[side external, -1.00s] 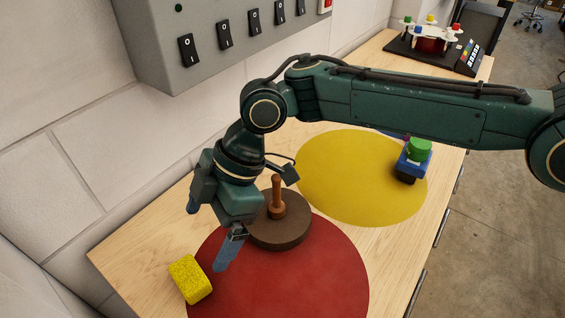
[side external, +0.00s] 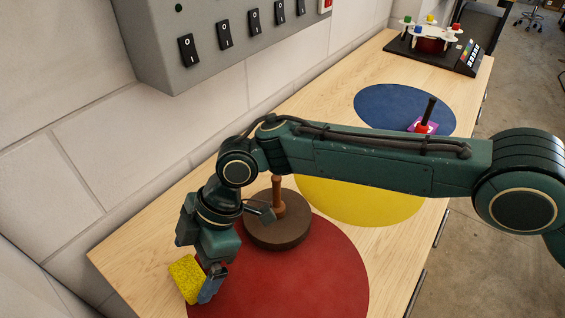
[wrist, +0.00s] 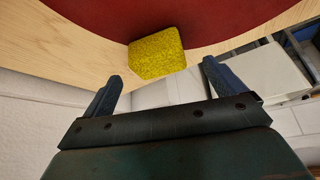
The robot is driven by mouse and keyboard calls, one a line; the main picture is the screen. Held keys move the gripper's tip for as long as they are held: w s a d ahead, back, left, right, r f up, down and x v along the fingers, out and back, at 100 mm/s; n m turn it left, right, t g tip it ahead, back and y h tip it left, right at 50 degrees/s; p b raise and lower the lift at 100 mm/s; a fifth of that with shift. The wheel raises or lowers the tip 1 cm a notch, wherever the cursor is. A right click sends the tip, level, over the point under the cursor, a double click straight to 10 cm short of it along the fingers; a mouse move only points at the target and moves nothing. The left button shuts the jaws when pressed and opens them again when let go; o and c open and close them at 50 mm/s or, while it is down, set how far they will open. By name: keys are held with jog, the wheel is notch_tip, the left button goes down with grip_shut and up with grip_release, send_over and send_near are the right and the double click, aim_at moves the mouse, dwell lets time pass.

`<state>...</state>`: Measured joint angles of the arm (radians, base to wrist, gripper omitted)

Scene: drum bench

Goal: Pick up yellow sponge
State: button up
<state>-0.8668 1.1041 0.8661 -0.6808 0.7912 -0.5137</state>
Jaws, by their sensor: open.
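The yellow sponge (side external: 187,277) is a speckled block at the left edge of the red round mat (side external: 285,285), near the wall side of the bench. My gripper (side external: 209,284) is low at the sponge, pointing down, with one finger showing just right of it. The other finger is hidden in the side view. In the wrist view the sponge (wrist: 157,54) lies ahead of the two spread fingers (wrist: 160,84), roughly centred between them. The gap between the fingers is empty, and the sponge rests on the bench.
A brown disc with an upright wooden peg (side external: 277,235) stands close behind my gripper. Yellow (side external: 350,207) and blue (side external: 385,105) round mats lie further back. A purple block with a red and black piece (side external: 424,122) sits on the blue mat. The switch panel (side external: 220,40) hangs on the wall.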

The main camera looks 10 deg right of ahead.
aim_at(189, 273)
jog(key=shift+x, duration=2.1)
jog(key=c, duration=1.1)
